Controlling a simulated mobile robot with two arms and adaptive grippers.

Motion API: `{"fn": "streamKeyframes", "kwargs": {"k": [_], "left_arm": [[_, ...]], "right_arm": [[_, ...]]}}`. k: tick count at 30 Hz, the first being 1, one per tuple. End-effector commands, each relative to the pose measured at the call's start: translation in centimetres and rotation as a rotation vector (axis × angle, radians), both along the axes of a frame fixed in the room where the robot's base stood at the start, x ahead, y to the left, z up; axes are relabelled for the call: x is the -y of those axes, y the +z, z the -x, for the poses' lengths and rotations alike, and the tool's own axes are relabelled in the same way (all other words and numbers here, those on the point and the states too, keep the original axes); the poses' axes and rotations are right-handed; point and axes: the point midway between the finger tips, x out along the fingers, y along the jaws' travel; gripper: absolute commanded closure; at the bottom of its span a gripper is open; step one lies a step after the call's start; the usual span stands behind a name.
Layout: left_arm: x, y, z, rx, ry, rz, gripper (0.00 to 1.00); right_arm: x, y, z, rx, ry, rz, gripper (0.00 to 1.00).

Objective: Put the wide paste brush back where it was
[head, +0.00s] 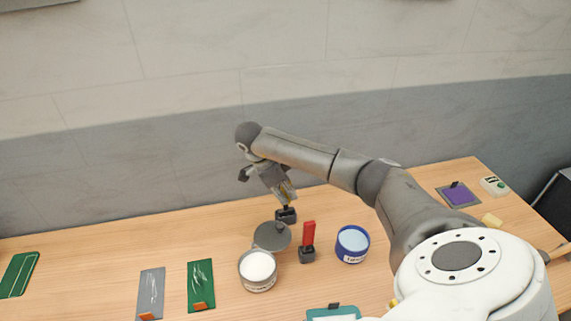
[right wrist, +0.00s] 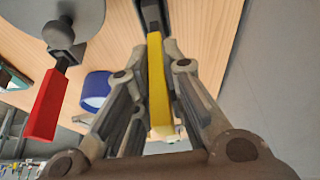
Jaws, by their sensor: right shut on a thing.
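My right gripper (head: 279,188) is shut on the yellow handle of a brush (right wrist: 158,85), which stands between its fingers in the right wrist view. In the head view the handle runs down to a small dark holder (head: 286,217) at the back of the table; its lower end is hidden, so I cannot tell how deep it sits. A second brush with a red handle (head: 309,233) stands upright in another dark holder (head: 307,255), to the front right. The bristles of both are hidden, so their widths cannot be compared. My left gripper is not in view.
A white-filled tub (head: 257,268) with a grey lid (head: 270,236) behind it stands close by. A blue tub (head: 352,244) is right of the red brush. Grey (head: 151,288) and green (head: 200,278) pads lie left. The back left of the table is clear.

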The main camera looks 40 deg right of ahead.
Motion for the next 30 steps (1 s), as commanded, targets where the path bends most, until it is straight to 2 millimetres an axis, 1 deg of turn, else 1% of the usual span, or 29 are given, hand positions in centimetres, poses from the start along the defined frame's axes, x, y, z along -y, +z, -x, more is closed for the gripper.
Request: {"fn": "streamKeyframes", "kwargs": {"k": [5,23,24,29,30], "left_arm": [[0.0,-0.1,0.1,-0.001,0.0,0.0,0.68],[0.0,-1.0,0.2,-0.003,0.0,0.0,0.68],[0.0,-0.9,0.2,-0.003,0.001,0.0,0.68],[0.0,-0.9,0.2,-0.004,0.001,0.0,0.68],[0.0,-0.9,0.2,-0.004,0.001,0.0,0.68]], "right_arm": [[0.0,-0.1,0.0,0.0,0.0,0.0,1.0],[0.0,-1.2,0.0,0.0,0.0,0.001,1.0],[0.0,-1.2,0.0,0.0,0.0,0.001,0.85],[0.0,-1.1,0.0,0.0,0.0,0.001,0.65],[0.0,-1.2,0.0,0.0,0.0,0.001,0.64]]}}
